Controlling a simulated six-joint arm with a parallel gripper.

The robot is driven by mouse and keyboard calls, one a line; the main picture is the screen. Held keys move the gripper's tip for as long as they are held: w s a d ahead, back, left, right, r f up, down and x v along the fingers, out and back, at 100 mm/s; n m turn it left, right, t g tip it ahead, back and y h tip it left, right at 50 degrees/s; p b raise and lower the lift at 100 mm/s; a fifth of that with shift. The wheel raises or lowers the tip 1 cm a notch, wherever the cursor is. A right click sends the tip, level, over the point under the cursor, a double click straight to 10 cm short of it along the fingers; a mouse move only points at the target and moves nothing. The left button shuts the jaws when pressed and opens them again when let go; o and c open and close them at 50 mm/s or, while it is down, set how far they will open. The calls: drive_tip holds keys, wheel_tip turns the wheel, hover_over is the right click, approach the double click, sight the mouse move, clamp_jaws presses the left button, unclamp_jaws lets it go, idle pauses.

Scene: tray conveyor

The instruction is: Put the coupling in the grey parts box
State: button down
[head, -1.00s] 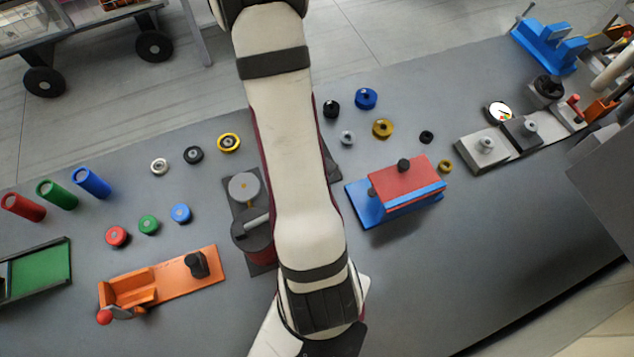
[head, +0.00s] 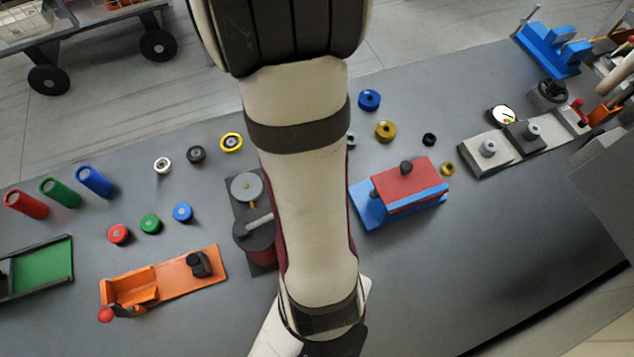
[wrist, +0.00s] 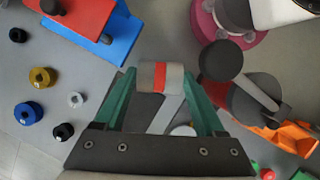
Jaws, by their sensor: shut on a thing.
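The coupling (wrist: 160,77) shows in the wrist view as a short cylinder with a brownish-grey end, a red band and a light grey end. My gripper (wrist: 160,82) has green fingers on either side of it and is shut on it near the fingertips. The coupling is held above the bench. In the head view my arm covers the middle of the bench, and neither the gripper nor the coupling shows there. I cannot make out a grey parts box in either view.
A red and blue fixture (head: 405,190) stands right of my arm, a dark fixture with round discs (head: 245,187) left of it. An orange fixture (head: 175,278) is at lower left. Several small rings and knobs lie about. The bench's right front (head: 470,260) is clear.

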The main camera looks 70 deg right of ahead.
drive_tip(key=shift+r, duration=0.9)
drive_tip(key=w+d, duration=0.3)
drive_tip(key=w, duration=0.5)
drive_tip(key=w+d, duration=0.3)
drive_tip(key=w, duration=0.5)
drive_tip(key=s+d+n+t+h, duration=0.2)
drive_tip(key=s+d+n+h, duration=0.1)
drive_tip(key=s+d+n, duration=0.9)
drive_tip(key=shift+n+t, duration=0.3)
drive_tip(key=shift+n, duration=0.3)
drive_tip(key=shift+w+a+f, duration=0.35)
drive_tip(key=shift+w+f, duration=1.15)
drive_tip(key=shift+f, duration=0.4)
drive_tip(key=shift+w+a+f, duration=0.3)
drive_tip(key=shift+w+f, duration=1.2)
drive_tip(key=shift+f, duration=0.35)
drive_tip(key=shift+w+a+f, duration=0.35)
drive_tip(key=shift+w+f, duration=1.15)
drive_tip(key=shift+f, duration=0.4)
drive_tip(key=shift+c, duration=1.3)
unclamp_jaws()
drive_tip(key=shift+f, duration=0.15)
